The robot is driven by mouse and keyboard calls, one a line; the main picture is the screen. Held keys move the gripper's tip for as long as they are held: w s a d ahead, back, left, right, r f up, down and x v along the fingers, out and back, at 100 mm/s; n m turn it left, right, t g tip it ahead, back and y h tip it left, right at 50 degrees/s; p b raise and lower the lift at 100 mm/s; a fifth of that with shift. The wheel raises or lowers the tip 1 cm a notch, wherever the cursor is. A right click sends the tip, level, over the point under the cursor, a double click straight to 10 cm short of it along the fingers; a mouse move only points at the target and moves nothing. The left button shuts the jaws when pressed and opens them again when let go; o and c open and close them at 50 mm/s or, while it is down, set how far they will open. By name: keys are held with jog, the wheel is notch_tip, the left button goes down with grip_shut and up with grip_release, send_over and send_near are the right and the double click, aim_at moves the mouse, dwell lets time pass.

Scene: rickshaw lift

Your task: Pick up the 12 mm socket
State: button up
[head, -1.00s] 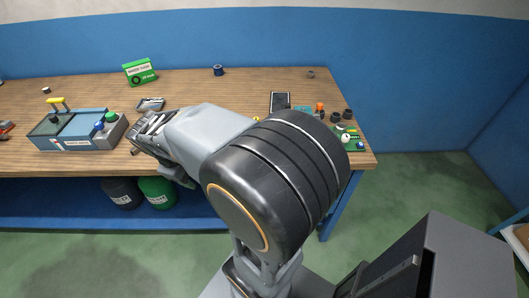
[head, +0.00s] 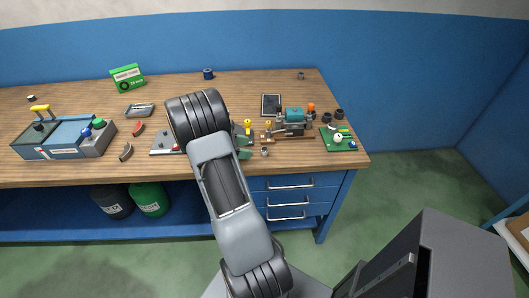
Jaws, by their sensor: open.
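I cannot tell for sure which thing is the 12 mm socket. A small grey round piece (head: 301,76) stands at the back right of the workbench (head: 215,92). Another small grey piece (head: 264,152) is near the front edge, just right of my arm. Two dark short cylinders (head: 339,114) stand close together at the right end. No size marking is readable on any of them. My arm reaches up over the middle of the bench, and its links hide part of the top.
A teal machine (head: 293,116) like a vise or motor stands right of my arm, by a green board (head: 338,138). At left are a blue-grey toolbox (head: 62,138), a grey tray (head: 139,110) and a green box (head: 127,77). The back middle is mostly clear.

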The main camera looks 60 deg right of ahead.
aim_at(264, 148)
jog(key=shift+p+x, duration=0.4)
jog(key=shift+x, duration=3.65)
jog(key=shift+d+r, duration=0.1)
jog(key=shift+d, duration=0.05)
jog(key=c, duration=1)
jog(key=shift+r, duration=0.1)
